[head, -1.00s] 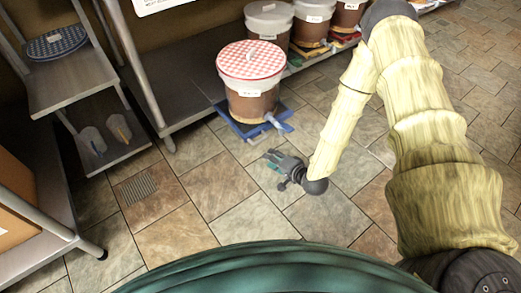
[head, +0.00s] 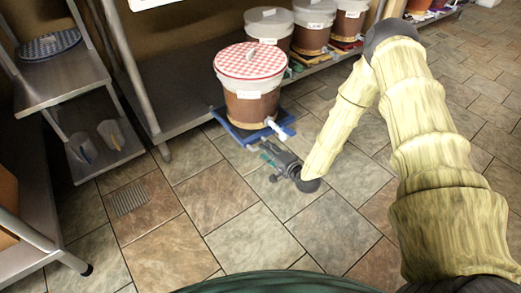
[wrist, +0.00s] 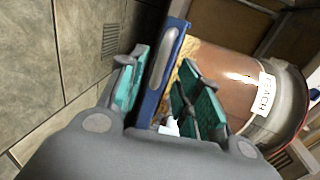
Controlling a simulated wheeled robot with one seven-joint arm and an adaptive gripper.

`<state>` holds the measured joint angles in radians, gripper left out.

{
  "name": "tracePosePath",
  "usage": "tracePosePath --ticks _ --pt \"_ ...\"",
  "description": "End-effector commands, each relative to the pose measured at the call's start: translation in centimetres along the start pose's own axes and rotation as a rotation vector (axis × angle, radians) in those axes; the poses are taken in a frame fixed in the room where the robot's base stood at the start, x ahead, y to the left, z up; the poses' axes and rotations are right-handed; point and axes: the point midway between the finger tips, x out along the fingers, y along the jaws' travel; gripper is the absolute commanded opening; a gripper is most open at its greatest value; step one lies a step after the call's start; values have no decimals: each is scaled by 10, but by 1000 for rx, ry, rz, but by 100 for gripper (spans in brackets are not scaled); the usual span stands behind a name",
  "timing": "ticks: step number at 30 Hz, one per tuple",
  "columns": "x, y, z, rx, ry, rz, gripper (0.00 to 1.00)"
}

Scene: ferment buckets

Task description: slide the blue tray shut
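The blue tray (head: 240,137) sits low at the shelf's front, jutting out over the tiled floor. A brown-filled bucket (head: 250,106) with a red-checked lid and white spigot stands on it; its label appears to read PEACH in the wrist view. My gripper (head: 268,152) is low, just in front of the tray. In the wrist view, my gripper (wrist: 165,88) is open, with teal-padded fingers on either side of the tray's blue front panel (wrist: 160,75), which bears a grey handle strip (wrist: 163,55). I cannot tell whether either finger touches it.
More buckets (head: 268,24) stand in a row along the low metal shelf (head: 185,100) behind. A metal rack (head: 70,80) with two scoops stands at left. A drain grate (head: 130,196) lies in the floor. The tiled floor in front is clear.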

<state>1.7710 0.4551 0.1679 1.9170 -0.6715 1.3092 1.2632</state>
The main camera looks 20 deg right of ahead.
Motion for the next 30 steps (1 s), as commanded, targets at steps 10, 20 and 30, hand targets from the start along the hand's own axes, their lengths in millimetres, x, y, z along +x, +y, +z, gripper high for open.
tracePosePath --ticks 10,20,30 --pt "42 1 0 -1 -1 -1 34" --pt "47 0 0 0 -1 0 34" --pt "47 0 0 0 0 0 0"
